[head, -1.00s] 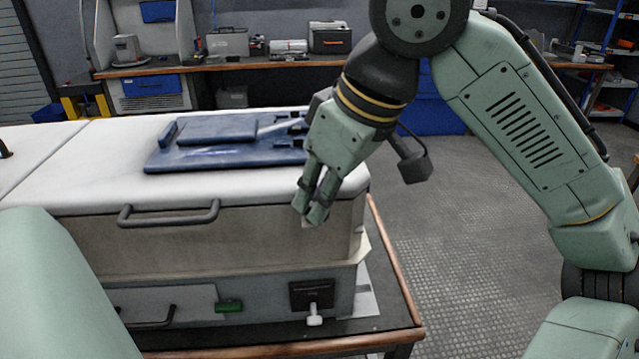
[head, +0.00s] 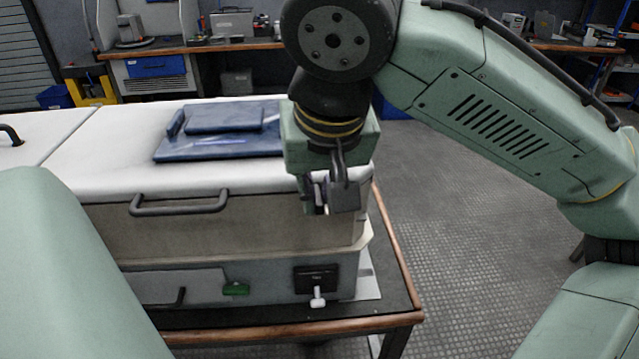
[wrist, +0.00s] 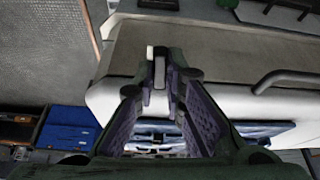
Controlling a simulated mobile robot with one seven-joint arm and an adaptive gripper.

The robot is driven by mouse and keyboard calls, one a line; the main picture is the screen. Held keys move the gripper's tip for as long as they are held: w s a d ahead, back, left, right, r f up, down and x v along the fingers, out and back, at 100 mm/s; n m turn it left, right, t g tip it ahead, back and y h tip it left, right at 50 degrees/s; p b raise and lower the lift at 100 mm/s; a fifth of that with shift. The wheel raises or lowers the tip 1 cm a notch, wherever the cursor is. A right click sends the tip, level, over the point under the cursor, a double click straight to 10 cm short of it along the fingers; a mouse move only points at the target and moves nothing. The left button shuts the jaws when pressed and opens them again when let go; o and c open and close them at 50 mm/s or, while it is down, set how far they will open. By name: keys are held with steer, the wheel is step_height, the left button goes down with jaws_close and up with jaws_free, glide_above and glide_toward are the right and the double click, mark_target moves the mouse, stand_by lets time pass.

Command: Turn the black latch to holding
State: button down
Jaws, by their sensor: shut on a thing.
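My gripper (head: 316,206) is at the right end of the pale upper cabinet's front face, its fingers pointing down at that face. The wrist view shows its two fingers closed in around a small upright piece (wrist: 159,74), pale with dark sides, which seems to be the latch's handle. A bit of white also shows at the fingertips in the head view. My wrist and fingers hide most of this latch, so its turn angle cannot be read. A black plate (head: 316,277) with a white knob (head: 318,298) below it sits on the lower grey box.
A dark bar handle (head: 180,204) is left of my gripper. A green tab (head: 236,289) is on the lower box. A blue padded panel (head: 222,143) lies on the white top. The bench's wooden edge (head: 398,245) runs along the right; the floor beyond is clear.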

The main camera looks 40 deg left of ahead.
steer(key=shift+m, duration=0.3)
steer(key=c, duration=1.9)
jaws_free()
steer(key=shift+c, duration=0.2)
steer(key=shift+r, duration=0.15)
steer(key=v, duration=1.1)
steer(key=shift+s+r, duration=0.25)
steer(key=shift+r, duration=0.1)
steer(key=shift+d, duration=0.1)
